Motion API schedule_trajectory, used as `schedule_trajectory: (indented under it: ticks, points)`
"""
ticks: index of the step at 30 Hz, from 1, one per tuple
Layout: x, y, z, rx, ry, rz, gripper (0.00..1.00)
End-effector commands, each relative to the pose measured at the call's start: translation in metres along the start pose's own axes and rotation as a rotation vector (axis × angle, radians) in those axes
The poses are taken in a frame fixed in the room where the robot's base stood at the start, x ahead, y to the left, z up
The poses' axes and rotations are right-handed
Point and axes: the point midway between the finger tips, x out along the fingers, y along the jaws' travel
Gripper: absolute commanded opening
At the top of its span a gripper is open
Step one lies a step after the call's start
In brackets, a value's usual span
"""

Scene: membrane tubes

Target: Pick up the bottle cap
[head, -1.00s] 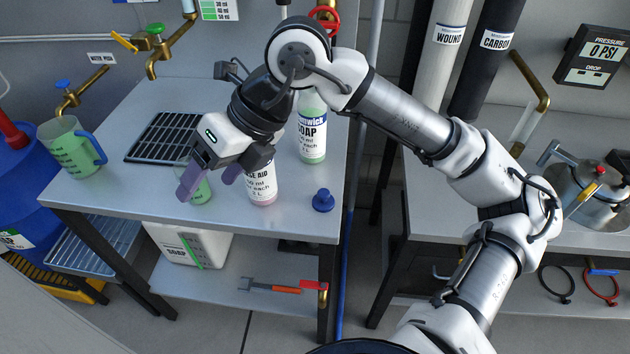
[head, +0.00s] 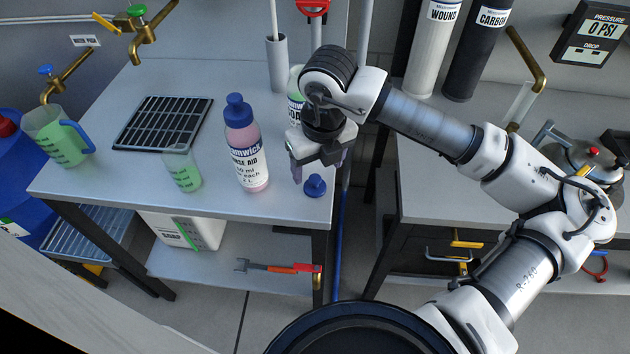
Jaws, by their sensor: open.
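A blue bottle cap (head: 315,186) stands on the grey table near its front right corner. My gripper (head: 318,172) is open and points down, just above and behind the cap, with one finger showing on the left and the other partly on the right. I cannot tell whether a finger touches the cap. A pink rinse aid bottle (head: 246,150) with its own blue cap stands upright to the left. A soap bottle (head: 295,95) stands behind my gripper and is mostly hidden by it.
A small beaker (head: 184,168) of green liquid stands left of the rinse aid bottle. A green jug (head: 60,135) and a black drain grate (head: 162,123) are farther left. A grey cylinder (head: 277,65) stands behind. The table's right edge is close to the cap.

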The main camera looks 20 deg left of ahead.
Motion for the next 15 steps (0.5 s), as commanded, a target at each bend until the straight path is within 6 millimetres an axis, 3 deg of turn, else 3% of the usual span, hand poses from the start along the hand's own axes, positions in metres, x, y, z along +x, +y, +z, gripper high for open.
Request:
schedule_trajectory:
  ticks: [9, 15]
  points:
    - [0.04, 0.004, 0.001, -0.001, 0.002, 0.004, 0.68]
    - [0.049, 0.004, 0.001, -0.001, -0.001, 0.001, 0.68]
